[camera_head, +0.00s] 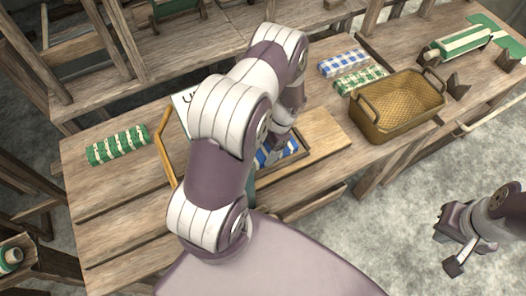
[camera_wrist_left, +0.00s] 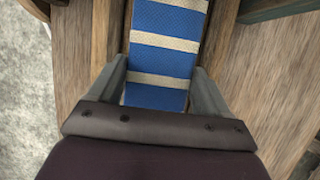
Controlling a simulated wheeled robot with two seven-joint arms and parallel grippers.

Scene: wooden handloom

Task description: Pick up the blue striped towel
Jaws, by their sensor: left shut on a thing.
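The blue striped towel (camera_wrist_left: 160,95), blue with cream bands, runs up the middle of the left wrist view. My left gripper (camera_wrist_left: 159,68) is shut on it, with a grey finger against each side. In the head view a part of the blue and white towel (camera_head: 289,146) shows low over the wooden table, just beyond my left arm. That arm hides the rest of it and most of my left gripper. My right gripper (camera_head: 450,250) is at the lower right over the floor, away from the table, with its fingers apart and nothing between them.
A green striped towel (camera_head: 118,145) lies on the left of the table (camera_head: 110,190). A blue checked towel (camera_head: 342,62) and a green checked towel (camera_head: 360,79) lie at the back, beside a woven basket (camera_head: 395,105). Wooden loom beams stand behind.

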